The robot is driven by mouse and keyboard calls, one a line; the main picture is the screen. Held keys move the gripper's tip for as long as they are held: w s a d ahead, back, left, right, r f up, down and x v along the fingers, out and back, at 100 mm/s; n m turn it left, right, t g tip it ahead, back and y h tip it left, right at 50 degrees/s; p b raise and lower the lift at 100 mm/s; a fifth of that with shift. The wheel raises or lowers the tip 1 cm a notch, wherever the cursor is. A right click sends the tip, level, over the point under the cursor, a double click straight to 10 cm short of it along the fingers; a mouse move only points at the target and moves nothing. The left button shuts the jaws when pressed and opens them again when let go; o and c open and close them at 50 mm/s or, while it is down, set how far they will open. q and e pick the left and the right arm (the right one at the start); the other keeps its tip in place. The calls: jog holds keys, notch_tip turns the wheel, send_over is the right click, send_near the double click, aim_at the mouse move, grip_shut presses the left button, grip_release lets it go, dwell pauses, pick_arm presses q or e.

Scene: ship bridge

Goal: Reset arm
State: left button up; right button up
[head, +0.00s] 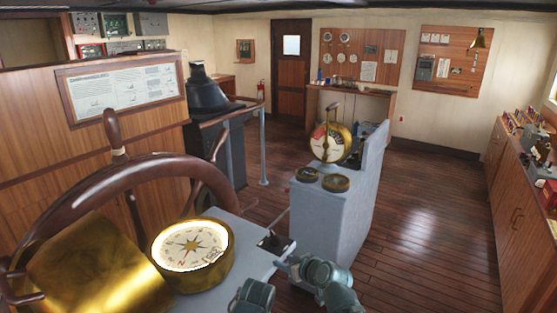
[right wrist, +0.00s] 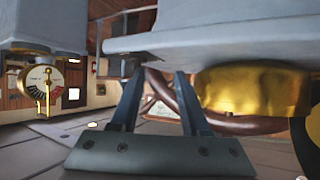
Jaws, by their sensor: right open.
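My right gripper (head: 288,262) is beside the right edge of the grey steering console, close to a small lever on a black base (head: 273,243). In the right wrist view its two dark fingers (right wrist: 158,100) stand apart, with nothing seen between them but background. The fingertips are close to the grey console edge (right wrist: 200,35); I cannot tell whether they touch it. My left gripper is not in view.
A brass compass (head: 190,252) and a wooden steering wheel (head: 120,170) are at the left. A grey pedestal (head: 335,220) with a brass telegraph dial (head: 328,143) stands ahead. Open wooden floor (head: 430,220) lies to the right, before a side cabinet (head: 515,200).

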jog(key=s+a+f+g+h, duration=0.25)
jog(key=s+f+g, duration=0.55)
jog(key=s, duration=0.4)
jog(key=s+d+f+m+g+h, duration=0.1)
jog(key=s+d+f+g+h, duration=0.1)
jog(key=s+d+h, duration=0.3)
jog(key=s, duration=0.4)
jog(key=shift+f+m+g, duration=0.3)
jog(key=shift+m, duration=0.1)
jog(key=shift+s, duration=0.1)
